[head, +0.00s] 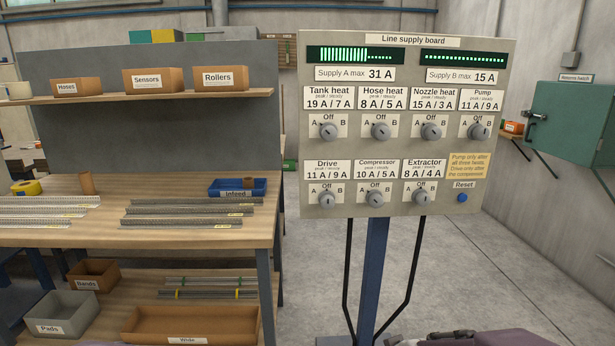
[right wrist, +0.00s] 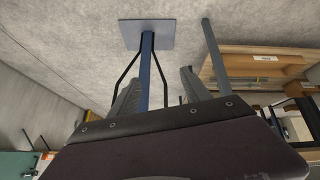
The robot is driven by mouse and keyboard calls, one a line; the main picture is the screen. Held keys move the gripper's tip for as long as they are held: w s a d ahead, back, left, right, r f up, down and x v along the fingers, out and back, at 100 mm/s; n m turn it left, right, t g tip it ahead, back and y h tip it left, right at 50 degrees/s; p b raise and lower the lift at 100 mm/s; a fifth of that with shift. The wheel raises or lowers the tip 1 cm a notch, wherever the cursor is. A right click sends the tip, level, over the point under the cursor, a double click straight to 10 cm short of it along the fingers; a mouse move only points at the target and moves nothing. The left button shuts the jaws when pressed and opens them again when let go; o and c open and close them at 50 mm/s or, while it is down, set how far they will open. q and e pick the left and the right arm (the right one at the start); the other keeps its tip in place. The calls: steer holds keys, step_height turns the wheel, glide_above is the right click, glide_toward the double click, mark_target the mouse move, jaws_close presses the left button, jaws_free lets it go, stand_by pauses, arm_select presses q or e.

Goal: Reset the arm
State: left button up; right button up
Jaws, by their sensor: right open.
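My right gripper (right wrist: 161,76) shows in the right wrist view. Its two grey fingers are apart, with nothing between them. Beyond them are the floor and the blue post (right wrist: 147,62) of the supply board, on a flat base plate. In the head view a dark part of my right arm shows at the bottom edge, low in front of the board; its fingers are not visible there. The line supply board (head: 408,209) stands upright, with several grey knobs, green bar displays and a blue Reset button (head: 462,198). No gripper touches it. My left gripper is in neither view.
A wooden workbench (head: 110,236) at left holds rods and a blue Infeed tray (head: 237,194). Boxes stand on the shelf above, bins below. A green cabinet (head: 565,125) hangs on the right wall. Floor right of the post is clear.

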steer(key=s+f+m+g, duration=0.2)
steer(key=s+f+g, duration=0.1)
steer(key=s, duration=0.3)
steer(key=s+f+m+g, duration=0.1)
steer(key=s+f+g, duration=0.15)
steer(key=s, duration=0.45)
step_height(320, 180, up, 27)
steer(key=p, duration=2.6)
steer(key=shift+w+f, duration=0.15)
steer(key=shift+f, duration=0.05)
steer(key=shift+a, duration=0.1)
